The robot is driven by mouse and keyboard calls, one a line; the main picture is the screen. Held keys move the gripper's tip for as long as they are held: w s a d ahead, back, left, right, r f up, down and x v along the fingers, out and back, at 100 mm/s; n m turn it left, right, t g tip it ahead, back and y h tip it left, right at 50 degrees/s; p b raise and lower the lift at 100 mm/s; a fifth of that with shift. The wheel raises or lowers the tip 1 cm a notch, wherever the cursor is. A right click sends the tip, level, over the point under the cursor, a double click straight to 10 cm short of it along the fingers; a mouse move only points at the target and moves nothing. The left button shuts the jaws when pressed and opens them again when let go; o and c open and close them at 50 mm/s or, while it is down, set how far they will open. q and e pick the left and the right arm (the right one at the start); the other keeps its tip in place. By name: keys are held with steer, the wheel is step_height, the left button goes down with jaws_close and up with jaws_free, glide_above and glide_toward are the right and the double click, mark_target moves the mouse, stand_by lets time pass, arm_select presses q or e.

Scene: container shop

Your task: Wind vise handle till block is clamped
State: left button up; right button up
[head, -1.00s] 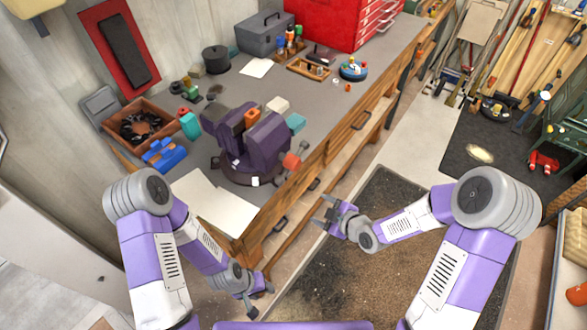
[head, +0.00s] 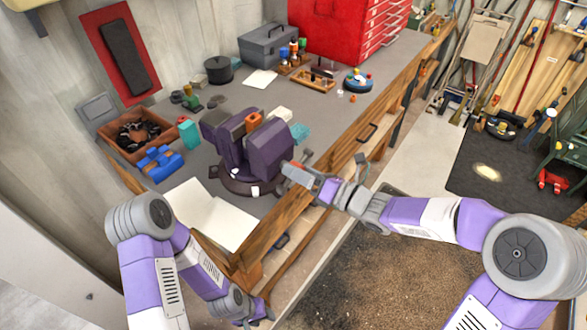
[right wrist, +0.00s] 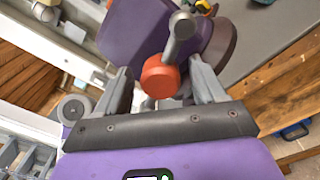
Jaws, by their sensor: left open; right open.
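The purple vise (head: 268,152) stands on the bench with an orange block (head: 252,122) between its jaws. I cannot tell whether both jaws touch the block. The vise handle ends in an orange-red knob (right wrist: 160,77) on a grey bar (right wrist: 180,38). My right gripper (head: 300,174) is at the vise's front, over the bench edge. In the right wrist view, its open fingers (right wrist: 161,88) stand on either side of the knob, with no clear grip on it. My left gripper (head: 262,312) hangs low in front of the bench, open and empty.
White sheets (head: 205,212) lie left of the vise. A blue item (head: 160,163), a teal block (head: 189,134) and a wooden box (head: 143,148) stand behind them. A red tool chest (head: 345,25) is at the back. Drawer handles stick out from the bench front.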

steer(key=shift+x, duration=1.05)
steer(key=shift+c, duration=0.3)
steer(key=c, duration=1)
steer(key=shift+o, duration=0.2)
